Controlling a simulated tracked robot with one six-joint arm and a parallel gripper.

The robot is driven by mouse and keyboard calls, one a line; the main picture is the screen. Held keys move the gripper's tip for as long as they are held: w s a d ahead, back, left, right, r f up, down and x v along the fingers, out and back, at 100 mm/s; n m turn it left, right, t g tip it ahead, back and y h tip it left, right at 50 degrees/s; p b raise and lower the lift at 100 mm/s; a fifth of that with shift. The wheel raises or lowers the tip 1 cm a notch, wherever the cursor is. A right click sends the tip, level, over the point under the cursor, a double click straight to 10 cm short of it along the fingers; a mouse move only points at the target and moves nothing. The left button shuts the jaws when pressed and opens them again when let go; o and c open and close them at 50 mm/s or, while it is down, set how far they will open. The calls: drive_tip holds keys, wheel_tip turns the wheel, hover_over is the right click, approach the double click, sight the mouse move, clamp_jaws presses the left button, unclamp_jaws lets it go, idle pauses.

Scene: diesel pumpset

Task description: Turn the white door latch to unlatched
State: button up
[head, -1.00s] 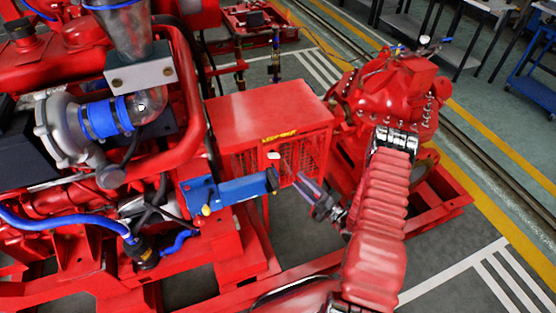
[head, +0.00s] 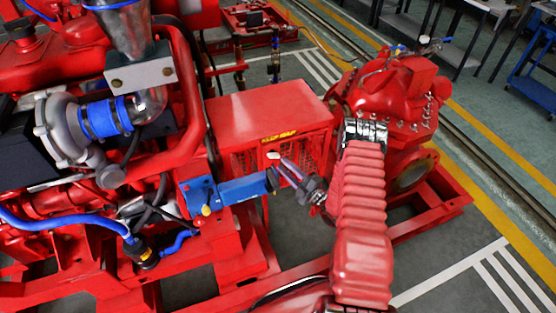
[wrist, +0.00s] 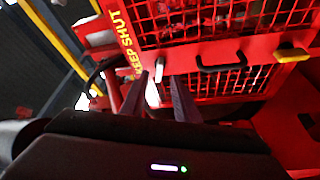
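The white door latch (head: 273,155) is a small white lever on the mesh front of the red cabinet (head: 270,112), just under the yellow label. In the wrist view the latch (wrist: 153,92) shows between my two dark fingers, near the red door frame (wrist: 178,58). My gripper (head: 285,168) is open, its fingertips close to the latch from the right and below. In the wrist view my gripper (wrist: 160,82) has a clear gap between its fingers. I cannot tell whether either finger touches the latch.
A black handle (wrist: 222,63) and a yellow piece (wrist: 292,54) sit on the door. A red pump (head: 392,98) stands behind my arm. Open floor lies at the lower right.

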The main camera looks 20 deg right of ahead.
sight(273, 155)
drive_tip(key=shift+x, duration=2.5)
drive_tip(key=shift+c, duration=0.4)
clamp_jaws()
